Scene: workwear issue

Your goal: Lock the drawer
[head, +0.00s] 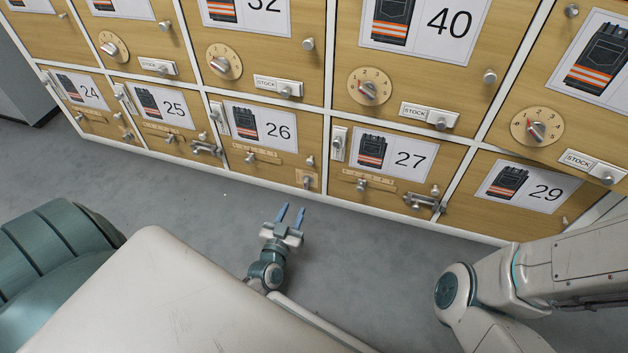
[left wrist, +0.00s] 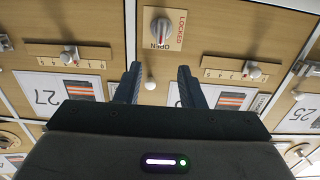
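Drawer 26 (head: 265,127) has a wooden front, a picture of a dark, orange-striped item, and looks flush with the cabinet. At its lower right is a small lock plate with a turn knob (head: 307,181). In the left wrist view the knob (left wrist: 160,27) stands upright on a plate marked LOCKED and OPEN (left wrist: 170,45); its red mark is at the OPEN end. My left gripper (head: 290,213) is open and empty, below and in front of drawer 26. Its fingers (left wrist: 158,85) point toward the knob, apart from it. My right gripper is out of view.
Drawer 25 (head: 166,108) and drawer 27 (head: 398,157) flank it, with metal bolts (head: 206,148) and (head: 424,201) at their lower right. Lockers with dials (head: 369,87) are above. Small slider scales (left wrist: 245,68) sit beside the lock. The grey floor (head: 170,190) in front is clear.

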